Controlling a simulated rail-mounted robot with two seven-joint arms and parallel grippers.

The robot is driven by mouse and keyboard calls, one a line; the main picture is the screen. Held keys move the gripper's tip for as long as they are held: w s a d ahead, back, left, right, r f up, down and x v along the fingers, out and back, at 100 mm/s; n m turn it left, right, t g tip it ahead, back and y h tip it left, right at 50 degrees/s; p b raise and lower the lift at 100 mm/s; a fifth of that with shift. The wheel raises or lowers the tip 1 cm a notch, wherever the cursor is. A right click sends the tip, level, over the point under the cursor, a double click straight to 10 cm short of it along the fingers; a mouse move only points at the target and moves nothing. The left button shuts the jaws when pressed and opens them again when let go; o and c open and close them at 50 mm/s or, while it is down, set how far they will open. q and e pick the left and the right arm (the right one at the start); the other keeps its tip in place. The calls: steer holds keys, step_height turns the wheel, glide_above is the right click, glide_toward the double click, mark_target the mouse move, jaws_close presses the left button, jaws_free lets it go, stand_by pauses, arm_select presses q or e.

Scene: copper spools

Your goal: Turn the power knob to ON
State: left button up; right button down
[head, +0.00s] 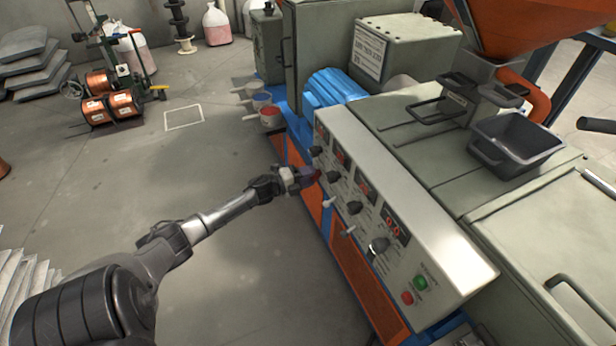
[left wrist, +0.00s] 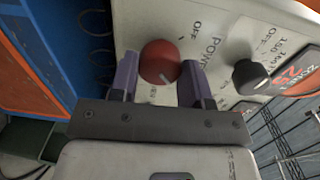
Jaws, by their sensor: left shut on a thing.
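The red round power knob (left wrist: 160,60) sits on the pale control panel (left wrist: 225,25) in the left wrist view, with "POWER" and "OFF" printed beside it. A light pointer line shows on the knob's lower edge. My left gripper (left wrist: 158,82) is shut on the knob, with one purple finger on each side. In the head view my left gripper (head: 308,178) reaches the left side of the sloped panel (head: 405,225); the knob is mostly hidden there. My right gripper is in neither view.
Several black knobs, such as one close to the right of the gripper (left wrist: 250,76), and switches line the panel. Green (head: 420,283) and red (head: 407,298) buttons are at its near end. A grey hopper tray (head: 515,145) stands on the machine. Floor left of the machine is open.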

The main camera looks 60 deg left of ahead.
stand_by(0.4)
arm_select(q)
steer(key=o, duration=0.9)
steer(key=shift+s, duration=0.1)
steer(key=s+p, duration=0.1)
steer(key=s, duration=0.3)
steer(key=s+a+p, duration=0.1)
steer(key=s, duration=0.4)
steer(key=s+p, duration=0.2)
steer(key=s, duration=0.2)
steer(key=shift+s+a+r, duration=0.25)
steer(key=shift+s+a, duration=0.05)
